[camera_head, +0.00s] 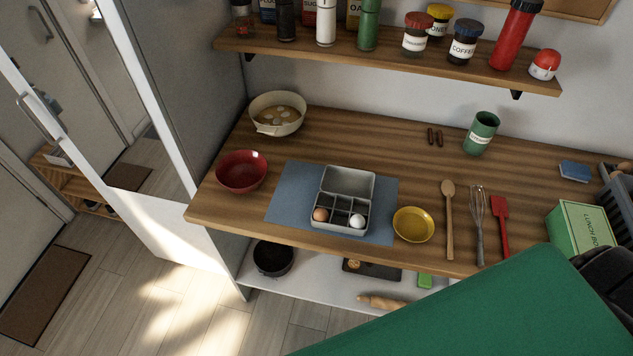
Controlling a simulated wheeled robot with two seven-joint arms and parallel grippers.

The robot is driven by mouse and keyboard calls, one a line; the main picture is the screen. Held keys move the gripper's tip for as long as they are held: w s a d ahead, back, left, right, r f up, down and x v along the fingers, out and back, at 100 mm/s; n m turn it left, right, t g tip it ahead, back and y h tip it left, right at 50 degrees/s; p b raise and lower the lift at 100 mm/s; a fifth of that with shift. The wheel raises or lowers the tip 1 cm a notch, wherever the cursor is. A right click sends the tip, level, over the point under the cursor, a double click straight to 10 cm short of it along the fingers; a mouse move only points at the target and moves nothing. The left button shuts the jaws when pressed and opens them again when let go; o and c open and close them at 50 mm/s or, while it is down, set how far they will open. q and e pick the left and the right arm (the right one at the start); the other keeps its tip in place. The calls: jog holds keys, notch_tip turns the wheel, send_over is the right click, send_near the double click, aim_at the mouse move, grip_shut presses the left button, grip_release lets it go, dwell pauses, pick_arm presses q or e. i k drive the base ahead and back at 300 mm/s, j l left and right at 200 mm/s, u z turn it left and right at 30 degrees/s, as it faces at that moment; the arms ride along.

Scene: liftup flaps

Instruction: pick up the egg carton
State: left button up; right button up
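The egg carton (342,212) is a grey box on the wooden counter. It stands on a blue mat (287,201), with its lid (347,183) open and raised at the back. Its tray is divided into compartments. A brown egg (320,214) sits in the front left compartment and a white egg (357,221) at the front right. The other visible compartments look empty.
A red bowl (241,171) is left of the mat and a yellow bowl (413,224) close to the carton's right. A wooden spoon (448,215), whisk (478,220) and red spatula (500,225) lie further right. A loaded shelf (390,59) overhangs the back. Bare counter (345,140) lies behind the carton.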

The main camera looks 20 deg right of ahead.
aim_at(346, 193)
jog(key=j+z, duration=0.2)
jog(key=z, duration=0.2)
jog(key=i+j+z, duration=0.1)
jog(key=j+z, duration=0.15)
jog(key=z, duration=0.15)
jog(key=j+z, duration=0.2)
jog(key=z, duration=0.15)
